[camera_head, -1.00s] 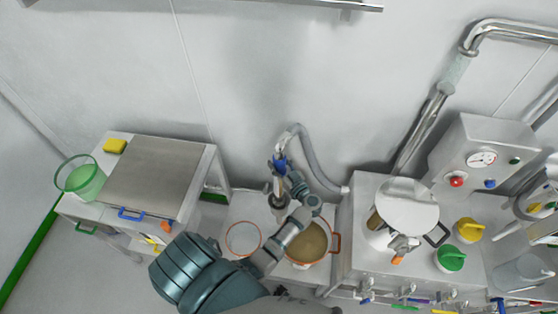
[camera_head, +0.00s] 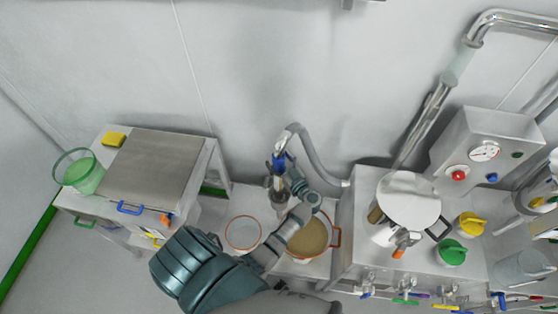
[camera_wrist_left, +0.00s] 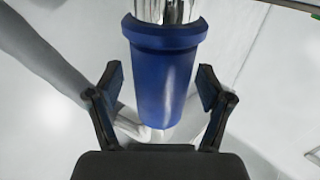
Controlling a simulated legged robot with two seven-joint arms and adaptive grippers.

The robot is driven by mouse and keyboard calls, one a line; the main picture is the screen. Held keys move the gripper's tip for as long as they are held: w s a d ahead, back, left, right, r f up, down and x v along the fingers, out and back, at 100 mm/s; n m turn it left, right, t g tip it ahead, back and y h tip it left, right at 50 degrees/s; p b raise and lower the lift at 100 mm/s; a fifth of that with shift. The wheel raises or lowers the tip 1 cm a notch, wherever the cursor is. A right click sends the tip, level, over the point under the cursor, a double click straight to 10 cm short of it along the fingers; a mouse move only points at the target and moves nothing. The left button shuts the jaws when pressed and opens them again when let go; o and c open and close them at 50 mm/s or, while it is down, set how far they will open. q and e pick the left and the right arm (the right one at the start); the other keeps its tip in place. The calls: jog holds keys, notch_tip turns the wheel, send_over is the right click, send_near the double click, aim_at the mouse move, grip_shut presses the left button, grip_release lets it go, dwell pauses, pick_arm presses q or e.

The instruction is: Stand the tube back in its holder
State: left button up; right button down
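The tube (camera_head: 278,184) is a metal pipe with a blue collar (camera_head: 280,161). It hangs nearly upright over the low bench, with a grey hose curving from its top. In the left wrist view the blue collar (camera_wrist_left: 165,80) fills the middle, with shiny metal above it. My left gripper (camera_head: 287,174) is at the collar in the head view. In the wrist view its two fingers (camera_wrist_left: 162,92) stand on either side of the collar, with narrow gaps showing, so it looks open. I cannot make out the holder. My right gripper is out of view.
A pot of tan material (camera_head: 306,238) and a pale round container (camera_head: 243,233) stand below my arm. The grey hose (camera_head: 318,168) runs right to a machine (camera_head: 352,225) with a lidded vessel (camera_head: 408,203). A steel-topped cabinet (camera_head: 155,170) with a green bucket (camera_head: 82,175) is left.

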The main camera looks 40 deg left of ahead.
pick_arm(q)
jog(key=v, duration=1.2)
jog(key=shift+w, duration=0.1)
